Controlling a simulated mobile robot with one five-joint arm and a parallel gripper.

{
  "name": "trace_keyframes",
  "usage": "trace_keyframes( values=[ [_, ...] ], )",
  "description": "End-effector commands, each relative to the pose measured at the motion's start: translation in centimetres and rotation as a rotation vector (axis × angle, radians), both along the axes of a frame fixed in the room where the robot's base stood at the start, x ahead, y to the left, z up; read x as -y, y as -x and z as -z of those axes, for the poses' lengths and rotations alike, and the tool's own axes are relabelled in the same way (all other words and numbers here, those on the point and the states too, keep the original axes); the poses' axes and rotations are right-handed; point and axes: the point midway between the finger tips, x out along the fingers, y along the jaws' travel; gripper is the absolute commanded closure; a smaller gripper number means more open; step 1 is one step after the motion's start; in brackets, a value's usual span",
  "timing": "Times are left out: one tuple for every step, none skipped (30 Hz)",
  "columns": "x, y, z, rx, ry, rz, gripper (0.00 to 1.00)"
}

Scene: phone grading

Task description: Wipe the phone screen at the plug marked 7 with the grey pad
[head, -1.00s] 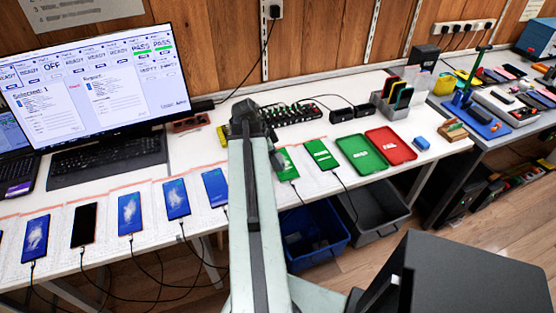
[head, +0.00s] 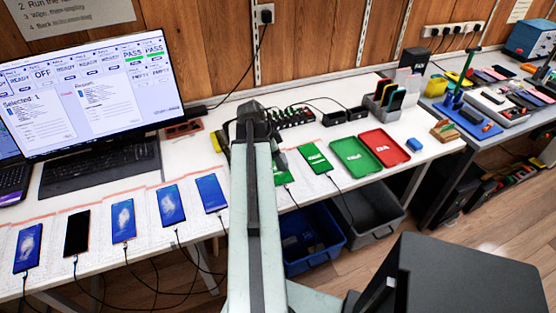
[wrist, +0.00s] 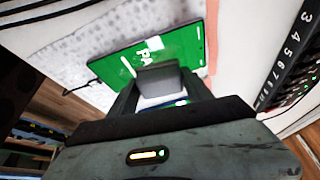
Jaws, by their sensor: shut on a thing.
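A green phone (head: 283,168) lies just right of my arm in the head view, partly hidden by the arm. In the wrist view a green phone (wrist: 132,66) with white letters starting "PA" lies under my gripper (wrist: 160,98). My gripper is shut on the grey pad (wrist: 158,77), held over the lower edge of that phone's screen and covering some of its text. I cannot tell whether the pad touches the glass. The dark plug strip (wrist: 290,62) shows white numbers, 7 among them. In the head view my arm hides the gripper and pad.
Another green phone (head: 315,157) lies to the right, then a green tray (head: 343,143) and a red tray (head: 404,157). Several blue or black phones (head: 123,221) with cables lie left. A monitor (head: 130,125) stands behind. A blue bin (head: 300,262) is below the table's front edge.

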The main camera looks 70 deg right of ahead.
Motion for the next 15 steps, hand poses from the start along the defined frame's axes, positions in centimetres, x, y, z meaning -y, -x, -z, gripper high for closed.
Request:
trace_keyframes(
  values=[
    [-0.2, -0.1, 0.1, 0.002, -0.005, 0.001, 0.86],
    [-0.3, -0.2, 0.1, 0.002, -0.005, 0.001, 0.86],
    [-0.5, -0.4, 0.1, 0.003, -0.005, 0.001, 0.86],
    [-0.6, -0.5, 0.0, 0.003, -0.005, 0.001, 0.86],
    [-0.8, -0.8, 0.0, 0.003, -0.005, 0.001, 0.86],
    [-1.1, -1.1, 0.0, 0.003, -0.005, 0.000, 0.86],
    [-1.3, -1.3, 0.0, 0.003, -0.005, -0.001, 0.86],
    [-1.5, -1.6, 0.0, 0.003, -0.005, -0.001, 0.86],
    [-1.8, -1.9, 0.0, 0.003, -0.005, -0.001, 0.86],
    [-2.0, -2.1, -0.1, 0.003, -0.005, -0.001, 0.86],
    [-2.2, -2.4, -0.1, 0.003, -0.005, 0.000, 0.86],
    [-2.4, -2.7, -0.1, 0.003, -0.005, -0.001, 0.86],
    [-2.6, -2.9, -0.1, 0.003, -0.005, -0.001, 0.86],
    [-2.7, -3.0, -0.1, 0.003, -0.005, -0.001, 0.86],
    [-2.8, -3.1, -0.1, 0.003, -0.005, 0.000, 0.86]
  ],
)
